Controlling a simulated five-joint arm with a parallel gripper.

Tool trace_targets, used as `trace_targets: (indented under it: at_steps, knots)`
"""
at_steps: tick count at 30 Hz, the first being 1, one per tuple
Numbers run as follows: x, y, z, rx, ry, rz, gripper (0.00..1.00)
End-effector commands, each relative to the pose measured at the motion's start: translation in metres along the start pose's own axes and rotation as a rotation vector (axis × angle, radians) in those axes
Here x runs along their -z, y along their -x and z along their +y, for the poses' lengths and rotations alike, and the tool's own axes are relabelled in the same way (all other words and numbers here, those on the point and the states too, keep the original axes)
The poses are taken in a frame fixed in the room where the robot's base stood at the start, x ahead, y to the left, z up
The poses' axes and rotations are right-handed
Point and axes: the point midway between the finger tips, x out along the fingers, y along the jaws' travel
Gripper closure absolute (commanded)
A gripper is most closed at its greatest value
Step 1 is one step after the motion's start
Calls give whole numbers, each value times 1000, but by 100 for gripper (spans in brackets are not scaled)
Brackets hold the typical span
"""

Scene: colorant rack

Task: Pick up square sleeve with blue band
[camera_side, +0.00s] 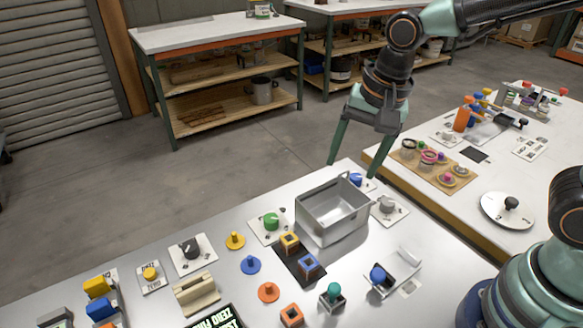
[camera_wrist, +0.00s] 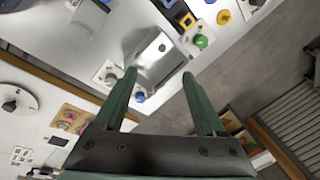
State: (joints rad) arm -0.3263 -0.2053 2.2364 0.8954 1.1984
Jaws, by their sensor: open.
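The square sleeve with the blue band (camera_side: 308,265) stands on a black tray (camera_side: 289,262) on the near table, beside a square sleeve with a yellow band (camera_side: 289,241). In the wrist view the blue-banded sleeve (camera_wrist: 168,3) is partly cut off at the top edge, next to the yellow-banded one (camera_wrist: 187,20). My gripper (camera_side: 353,168) is open and empty, high above the far side of the metal bin and well away from the sleeve. Its two green fingers (camera_wrist: 159,75) are spread apart in the wrist view.
An open metal bin (camera_side: 331,226) stands behind the sleeves. A green knob (camera_side: 271,220), blue disc (camera_side: 250,265), orange disc (camera_side: 268,292), orange square sleeve (camera_side: 291,315) and teal knob (camera_side: 334,291) surround the tray. A second table (camera_side: 440,195) stands to the right.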

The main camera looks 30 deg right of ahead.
Motion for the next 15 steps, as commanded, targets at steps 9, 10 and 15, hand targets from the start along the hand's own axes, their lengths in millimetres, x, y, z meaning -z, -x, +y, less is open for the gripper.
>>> trace_targets:
  at_steps: [9,10,15]
  knots:
    - [-62,-56,-31,-165,-498,-30,28]
    - [-67,-60,-33,-175,-533,-27,28]
    - [-83,-74,-36,-214,-665,-10,28]
